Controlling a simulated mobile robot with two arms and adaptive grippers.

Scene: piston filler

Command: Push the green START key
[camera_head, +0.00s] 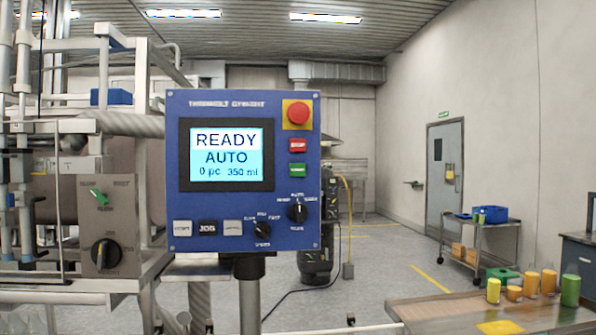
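The green START key (298,170) is a small green key on the right side of the blue control panel (215,105), directly below a red key (298,145). A large red emergency button on a yellow plate (298,114) sits above both. The panel's screen (226,155) reads READY, AUTO, 0 pc, 350 ml. Nothing covers the green key. Neither of my grippers shows in the head view.
A black selector knob (297,212) is below the green key, with another knob (262,230) and several keys along the bottom. Metal machinery (100,190) stands at left. Filled bottles stand on a table (440,312) at lower right. The space before the panel looks clear.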

